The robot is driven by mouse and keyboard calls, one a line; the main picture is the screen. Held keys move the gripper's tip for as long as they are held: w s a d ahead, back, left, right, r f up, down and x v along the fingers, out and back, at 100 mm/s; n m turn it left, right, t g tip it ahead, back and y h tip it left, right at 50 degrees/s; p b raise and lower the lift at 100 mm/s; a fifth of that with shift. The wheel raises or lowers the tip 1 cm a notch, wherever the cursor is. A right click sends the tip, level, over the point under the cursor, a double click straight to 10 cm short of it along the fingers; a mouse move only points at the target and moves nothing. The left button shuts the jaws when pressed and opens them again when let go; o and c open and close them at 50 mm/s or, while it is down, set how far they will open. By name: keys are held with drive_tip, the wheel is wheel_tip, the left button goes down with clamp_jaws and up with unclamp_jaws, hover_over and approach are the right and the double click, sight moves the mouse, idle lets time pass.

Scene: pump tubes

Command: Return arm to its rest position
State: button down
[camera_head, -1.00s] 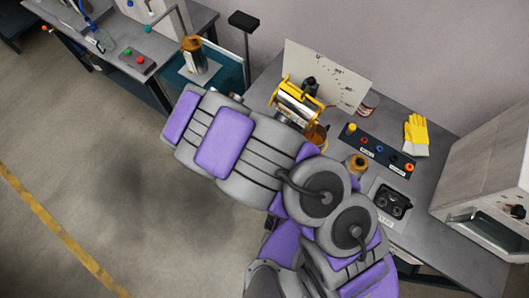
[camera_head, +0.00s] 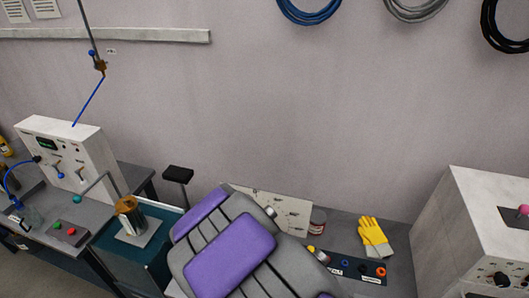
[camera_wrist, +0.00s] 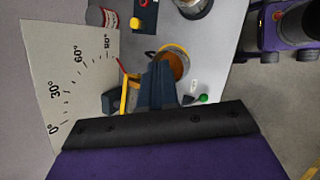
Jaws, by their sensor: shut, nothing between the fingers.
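My gripper (camera_wrist: 158,88) shows in the wrist view as dark fingers, shut and empty. It is over the bench beside a cup of amber liquid (camera_wrist: 178,66); I cannot tell whether they touch. Yellow bars of a pump stand (camera_wrist: 131,98) show partly behind the fingers. The white angle board (camera_wrist: 72,75), marked in degrees, stands to the left. In the head view my grey and purple arm fills the lower middle and hides my gripper, the cup and the pump. Part of the angle board (camera_head: 290,213) shows above the arm.
A button strip (camera_head: 352,268), yellow gloves (camera_head: 375,237) and a can (camera_head: 318,222) are on the bench. A white machine (camera_head: 495,220) stands at right. At left are a metal cylinder with an amber top (camera_head: 130,215) and a control box (camera_head: 70,160).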

drive_tip(key=s+d+r+m+g+b, duration=0.35)
drive_tip(key=s+d+r+m, duration=0.25)
drive_tip(key=s+d+m, duration=0.35)
drive_tip(key=s+a+r+m+g+y+b, duration=0.1)
drive_tip(key=s+m+y+b, duration=0.3)
drive_tip(key=s, duration=1.2)
drive_tip(key=r+m+g, duration=0.1)
drive_tip(key=m, duration=0.3)
drive_tip(key=shift+a+r+y, duration=0.15)
drive_tip(key=shift+r+y, duration=0.25)
